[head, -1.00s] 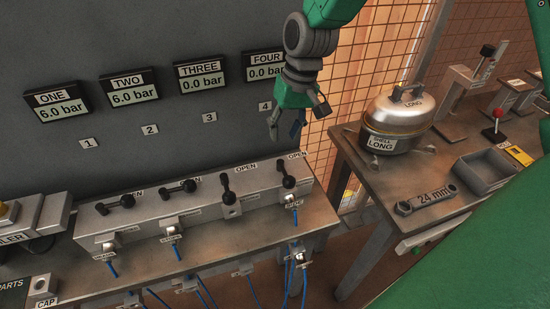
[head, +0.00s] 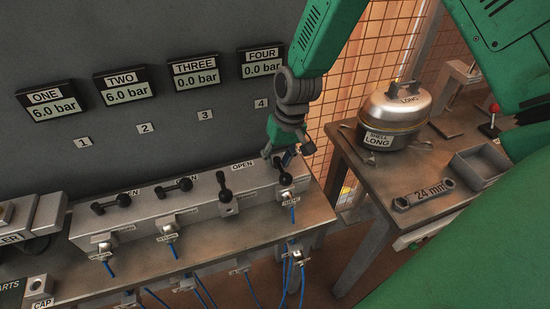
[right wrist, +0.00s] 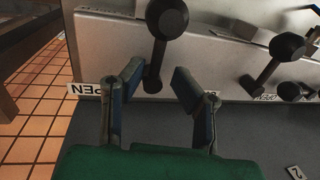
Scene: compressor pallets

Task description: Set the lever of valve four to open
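Valve four's lever (head: 285,179) is a black lever with a ball knob at the right end of the grey valve block (head: 142,219). It points out toward the block's front, across the row, like valve three's lever (head: 225,194). My right gripper (head: 287,157) is just above valve four's lever. In the right wrist view its fingers (right wrist: 158,88) are open, one on each side of the lever (right wrist: 157,45), with gaps visible; the knob lies beyond the fingertips. The display FOUR (head: 262,63) reads 0.0 bar. My left gripper is not in view.
The levers of valves one (head: 112,203) and two (head: 174,187) lie along the block; their displays read 6.0 bar. Blue hoses hang below the block. To the right, a table (head: 368,178) holds a metal pot, a 24 mm wrench (head: 424,195) and a grey tray.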

